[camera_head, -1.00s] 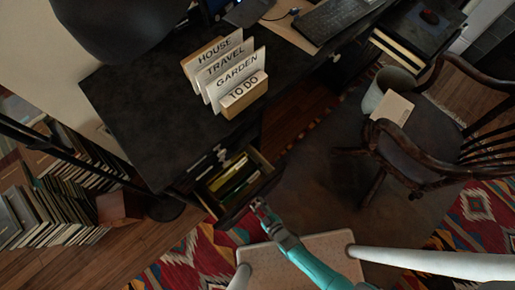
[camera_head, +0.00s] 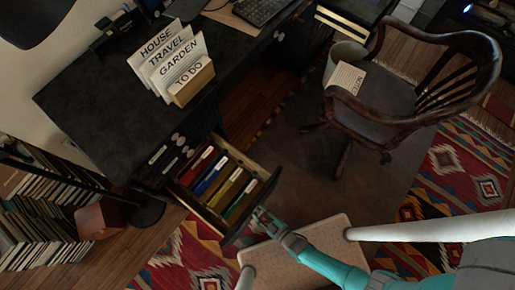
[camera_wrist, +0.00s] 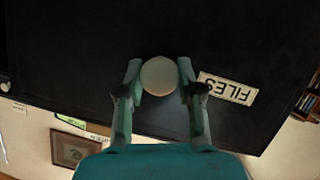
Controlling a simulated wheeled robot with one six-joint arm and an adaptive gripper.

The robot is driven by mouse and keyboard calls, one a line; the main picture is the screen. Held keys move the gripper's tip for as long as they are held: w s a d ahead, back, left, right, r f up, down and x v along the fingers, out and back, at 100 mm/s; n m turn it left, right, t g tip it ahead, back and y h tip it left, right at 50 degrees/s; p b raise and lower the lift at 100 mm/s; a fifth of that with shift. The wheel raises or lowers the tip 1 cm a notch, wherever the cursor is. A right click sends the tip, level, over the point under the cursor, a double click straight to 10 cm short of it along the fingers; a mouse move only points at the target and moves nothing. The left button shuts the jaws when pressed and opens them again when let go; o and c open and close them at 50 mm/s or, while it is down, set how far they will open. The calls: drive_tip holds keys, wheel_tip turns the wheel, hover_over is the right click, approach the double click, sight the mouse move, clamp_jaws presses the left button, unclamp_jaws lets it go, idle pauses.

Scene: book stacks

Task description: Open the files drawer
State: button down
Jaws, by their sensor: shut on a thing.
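The files drawer (camera_head: 232,181) is pulled well out of the black desk and shows several coloured folders inside. In the wrist view its black front (camera_wrist: 70,55) fills most of the picture, with a label reading FILES (camera_wrist: 228,89) upside down to the right of a round pale knob (camera_wrist: 159,76). My gripper (camera_head: 258,213) is at the outer face of the drawer front in the head view. In the wrist view my gripper (camera_wrist: 160,88) is shut on the knob, one finger on each side.
The desk top (camera_head: 95,110) carries a file sorter (camera_head: 172,68) and a keyboard (camera_head: 262,10). A wooden chair (camera_head: 400,95) and a bin (camera_head: 345,60) stand to the right. Books (camera_head: 40,215) and a lamp base (camera_head: 145,212) are at the left. A patterned rug covers the floor.

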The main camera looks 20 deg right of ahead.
drive_tip(key=shift+s+d, duration=0.35)
drive_tip(key=shift+s, duration=0.15)
drive_tip(key=c, duration=0.7)
unclamp_jaws()
drive_tip(key=shift+r, duration=0.1)
drive_tip(key=shift+r, duration=4.9)
